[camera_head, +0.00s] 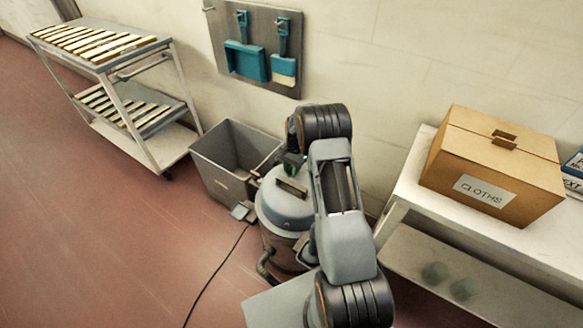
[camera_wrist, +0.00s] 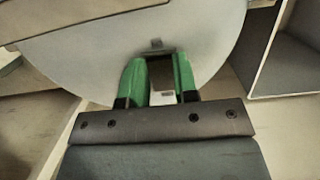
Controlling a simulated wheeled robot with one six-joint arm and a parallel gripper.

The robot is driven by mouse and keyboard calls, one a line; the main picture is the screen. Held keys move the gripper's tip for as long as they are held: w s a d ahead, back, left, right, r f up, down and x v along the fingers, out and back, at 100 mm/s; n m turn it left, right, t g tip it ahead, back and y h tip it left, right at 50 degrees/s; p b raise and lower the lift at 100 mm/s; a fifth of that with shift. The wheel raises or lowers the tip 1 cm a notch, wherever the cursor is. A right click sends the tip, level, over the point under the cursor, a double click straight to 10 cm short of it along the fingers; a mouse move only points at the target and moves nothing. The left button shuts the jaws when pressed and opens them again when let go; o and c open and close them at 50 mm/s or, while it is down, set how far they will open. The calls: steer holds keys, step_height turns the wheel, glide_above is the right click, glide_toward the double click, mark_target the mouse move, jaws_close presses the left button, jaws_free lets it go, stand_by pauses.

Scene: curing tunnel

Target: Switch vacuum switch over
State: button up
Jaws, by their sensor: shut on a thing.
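The vacuum (camera_head: 277,212) is a drum with a rounded grey lid, standing on the floor below my arm and partly hidden by it. Its grey lid also fills the upper part of the wrist view (camera_wrist: 215,35). My gripper (camera_wrist: 160,78) has green fingers on either side of a small dark switch (camera_wrist: 160,70) at the lid and is shut on it. A small light patch shows below the switch between the fingers. In the head view my gripper (camera_head: 294,160) is mostly hidden behind my arm, and the switch cannot be made out. Which way the switch is set cannot be told.
A grey bin (camera_head: 212,178) stands left of the vacuum. A black cord (camera_head: 215,275) runs over the red floor. A white table (camera_head: 420,190) with a cloths box (camera_head: 480,190) stands right. A slatted trolley (camera_head: 150,120) and wall tool board (camera_head: 263,85) are behind. The left floor is clear.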

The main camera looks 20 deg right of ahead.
steer(key=shift+w+d+y, duration=0.1)
steer(key=shift+y, duration=0.4)
steer(key=o, duration=0.9)
steer(key=shift+r, duration=0.15)
steer(key=v, duration=0.4)
steer(key=p+v, duration=0.1)
steer(key=v, duration=0.8)
steer(key=shift+w+r+p, duration=0.3)
steer(key=shift+w, duration=0.05)
